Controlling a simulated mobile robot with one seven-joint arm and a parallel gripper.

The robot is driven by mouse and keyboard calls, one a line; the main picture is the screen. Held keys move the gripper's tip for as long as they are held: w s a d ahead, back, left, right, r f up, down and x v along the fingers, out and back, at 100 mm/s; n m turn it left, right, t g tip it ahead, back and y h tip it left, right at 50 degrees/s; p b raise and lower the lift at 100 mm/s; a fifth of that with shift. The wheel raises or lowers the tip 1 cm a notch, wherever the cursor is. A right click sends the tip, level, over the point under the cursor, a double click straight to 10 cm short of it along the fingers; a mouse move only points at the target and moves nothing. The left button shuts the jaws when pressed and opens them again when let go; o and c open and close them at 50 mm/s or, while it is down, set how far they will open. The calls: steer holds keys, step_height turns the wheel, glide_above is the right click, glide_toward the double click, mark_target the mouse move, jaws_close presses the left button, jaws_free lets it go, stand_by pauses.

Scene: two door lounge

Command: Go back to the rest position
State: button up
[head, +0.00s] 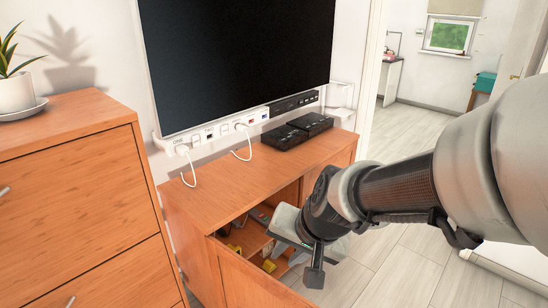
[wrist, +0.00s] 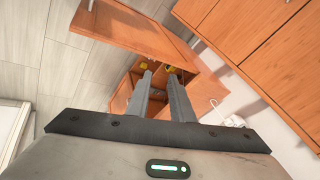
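My gripper (wrist: 160,76) shows in the wrist view with its two grey fingers apart and nothing between them. The fingers point toward the open front of a low wooden cabinet (wrist: 180,46). In the head view my arm reaches in from the right, and the gripper is beside the cabinet (head: 262,167), near its opening. The wrist hides part of the fingers there. I cannot tell whether the fingers touch the cabinet.
The cabinet's open door (head: 250,280) stands close below my gripper in the head view. Small yellow items (head: 269,265) lie inside. A drawer chest (head: 80,190) stands left. A black television (head: 240,60) hangs above. Bare floor (head: 405,255) lies right.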

steer(key=s+d+r+n+h, duration=0.3)
steer(key=s+d+r, duration=0.7)
steer(key=d, duration=0.1)
step_height(320, 180, up, 18)
steer(key=p, duration=1.8)
steer(key=shift+s+d+t, duration=0.15)
steer(key=shift+t, duration=0.15)
